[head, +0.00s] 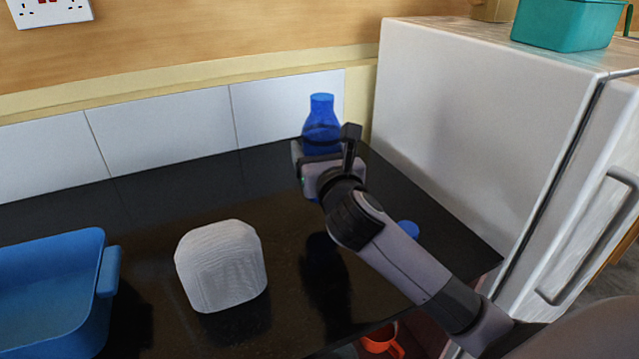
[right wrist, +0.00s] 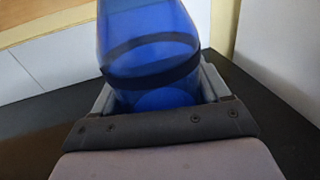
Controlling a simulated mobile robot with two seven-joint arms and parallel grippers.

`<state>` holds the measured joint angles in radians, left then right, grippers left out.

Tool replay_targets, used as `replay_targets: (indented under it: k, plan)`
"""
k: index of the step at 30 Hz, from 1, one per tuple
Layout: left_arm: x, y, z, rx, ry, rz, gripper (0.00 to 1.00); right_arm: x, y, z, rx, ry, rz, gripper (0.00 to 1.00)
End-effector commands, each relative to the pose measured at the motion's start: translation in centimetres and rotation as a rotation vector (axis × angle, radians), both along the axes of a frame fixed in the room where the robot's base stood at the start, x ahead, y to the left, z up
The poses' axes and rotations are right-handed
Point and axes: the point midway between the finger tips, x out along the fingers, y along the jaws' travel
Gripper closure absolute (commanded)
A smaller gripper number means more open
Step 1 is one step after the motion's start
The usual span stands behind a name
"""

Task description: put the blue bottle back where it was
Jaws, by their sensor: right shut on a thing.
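The blue bottle (head: 321,124) is upright near the back right of the black counter (head: 120,215), in front of the white wall tiles. My right gripper (head: 326,152) is shut around its lower part, with a finger on each side. In the right wrist view the blue bottle (right wrist: 150,45), with a dark band around it, fills the space between the fingers (right wrist: 160,95). My left gripper is not in view.
A rounded whitish block (head: 221,266) and a blue tub (head: 50,285) stand on the counter to the left. A small blue thing (head: 408,228) shows partly behind my right arm. A white fridge (head: 455,120) borders the right, with a teal container (head: 567,22) on top. An orange mug (head: 381,340) is lower down.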

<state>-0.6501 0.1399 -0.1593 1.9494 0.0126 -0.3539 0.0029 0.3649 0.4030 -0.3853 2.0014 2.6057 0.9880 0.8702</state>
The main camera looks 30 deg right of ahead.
Motion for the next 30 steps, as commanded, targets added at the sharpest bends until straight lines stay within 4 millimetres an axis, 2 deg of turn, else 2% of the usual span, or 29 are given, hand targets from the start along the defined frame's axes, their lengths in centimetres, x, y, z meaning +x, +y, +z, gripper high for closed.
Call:
replay_targets:
  k: [1,7,12,15,28,29,30]
  plan:
    - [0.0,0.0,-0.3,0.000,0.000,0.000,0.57,0.0,0.0,-0.8,-0.002,0.001,0.001,0.70]
    - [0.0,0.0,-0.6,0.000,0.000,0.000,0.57,0.0,0.0,-2.3,-0.001,-0.001,0.000,0.70]
    - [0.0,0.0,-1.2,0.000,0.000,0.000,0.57,0.0,0.0,-4.9,-0.002,0.001,-0.001,0.70]
    - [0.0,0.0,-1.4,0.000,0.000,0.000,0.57,0.0,0.0,-5.8,-0.001,-0.002,0.001,0.70]
    - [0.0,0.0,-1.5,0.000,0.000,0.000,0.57,0.0,0.0,-6.4,0.000,-0.002,0.000,0.70]
    - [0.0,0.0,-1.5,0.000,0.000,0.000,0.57,0.0,0.0,-6.4,0.000,0.000,0.000,0.18]
    - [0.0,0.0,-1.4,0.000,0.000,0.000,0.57,0.0,0.0,-6.4,0.000,0.000,0.000,0.05]
